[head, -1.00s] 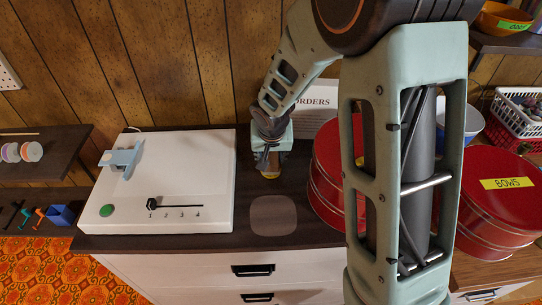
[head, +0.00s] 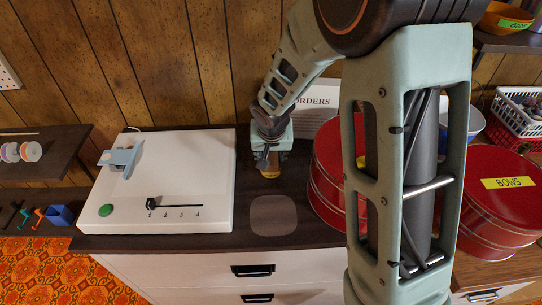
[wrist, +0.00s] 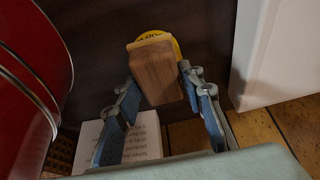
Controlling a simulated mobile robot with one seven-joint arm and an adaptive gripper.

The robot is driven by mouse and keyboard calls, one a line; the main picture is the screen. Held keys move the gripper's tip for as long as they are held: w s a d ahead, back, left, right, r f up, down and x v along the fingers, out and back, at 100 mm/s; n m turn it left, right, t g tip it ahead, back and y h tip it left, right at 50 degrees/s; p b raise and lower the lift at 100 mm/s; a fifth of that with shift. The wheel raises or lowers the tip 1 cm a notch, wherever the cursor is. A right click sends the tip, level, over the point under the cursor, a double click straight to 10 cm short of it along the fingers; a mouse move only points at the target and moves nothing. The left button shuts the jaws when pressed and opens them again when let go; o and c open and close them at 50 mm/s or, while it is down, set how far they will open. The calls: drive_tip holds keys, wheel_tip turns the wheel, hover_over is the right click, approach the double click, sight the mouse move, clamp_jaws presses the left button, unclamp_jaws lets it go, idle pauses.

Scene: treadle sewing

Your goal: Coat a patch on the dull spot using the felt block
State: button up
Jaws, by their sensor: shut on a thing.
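The dull spot (head: 273,215) is a rounded greyish patch on the dark cabinet top, in front of my gripper in the head view. My gripper (head: 268,160) points down near the back of the top. In the wrist view my gripper (wrist: 158,82) is shut on the felt block (wrist: 156,72), a brown wooden block with a pale layer at its far end. A round yellow thing with dark lettering (wrist: 174,43) shows partly behind the block. It also shows below my gripper in the head view (head: 270,175). I cannot tell whether the block touches it.
A white box with a green button and a numbered slider (head: 170,185) stands left of the spot. Red round tins (head: 327,170) stand to the right. A printed sheet (head: 318,97) stands at the back.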

sight(271, 156)
idle(0.5)
drive_tip(key=shift+r+p, duration=2.5)
drive_tip(key=shift+r, duration=1)
drive_tip(key=shift+s+f, duration=0.1)
